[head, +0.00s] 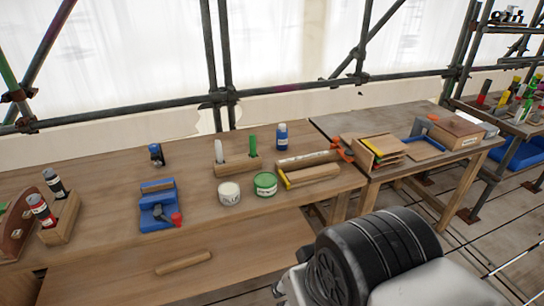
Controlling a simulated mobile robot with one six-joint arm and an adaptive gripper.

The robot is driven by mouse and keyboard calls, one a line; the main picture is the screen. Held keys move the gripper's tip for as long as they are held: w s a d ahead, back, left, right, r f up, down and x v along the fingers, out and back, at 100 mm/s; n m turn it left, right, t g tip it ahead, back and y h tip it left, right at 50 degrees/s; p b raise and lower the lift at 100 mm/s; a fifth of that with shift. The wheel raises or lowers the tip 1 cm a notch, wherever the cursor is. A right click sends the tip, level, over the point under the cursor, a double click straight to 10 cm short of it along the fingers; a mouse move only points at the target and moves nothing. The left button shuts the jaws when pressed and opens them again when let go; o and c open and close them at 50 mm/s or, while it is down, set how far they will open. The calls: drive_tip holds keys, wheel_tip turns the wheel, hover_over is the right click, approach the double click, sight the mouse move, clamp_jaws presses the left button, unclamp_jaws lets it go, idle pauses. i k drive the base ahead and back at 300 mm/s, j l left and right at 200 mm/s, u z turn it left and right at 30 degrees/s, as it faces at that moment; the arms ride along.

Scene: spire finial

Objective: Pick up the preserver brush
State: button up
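A wooden block (236,168) on the near workbench holds two upright handles, one white (219,151) and one green (252,144). They may be brush handles; no bristles show, and I cannot tell which is the preserver brush. In front of the block stand a white tub (229,194) whose label seems to read "GLUE" and a tin with a green top (265,185). My gripper is not in view; only part of my own arm shows at the bottom right.
A blue vise-like tool (159,206) and a wooden bottle rack (60,215) stand left on the workbench (110,185). A blue bottle (282,136) and clamped wood pieces (312,172) are at right. Scaffold poles (215,60) run behind. A second table (430,165) adjoins.

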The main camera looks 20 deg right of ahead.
sight(253, 148)
drive_tip(key=i+j+z, duration=0.1)
drive_tip(key=i, duration=0.4)
drive_tip(key=i+j+z, duration=0.15)
drive_tip(key=i, duration=0.3)
drive_tip(key=i+j+z, duration=0.1)
drive_tip(key=i+j, duration=0.25)
drive_tip(key=i, duration=0.45)
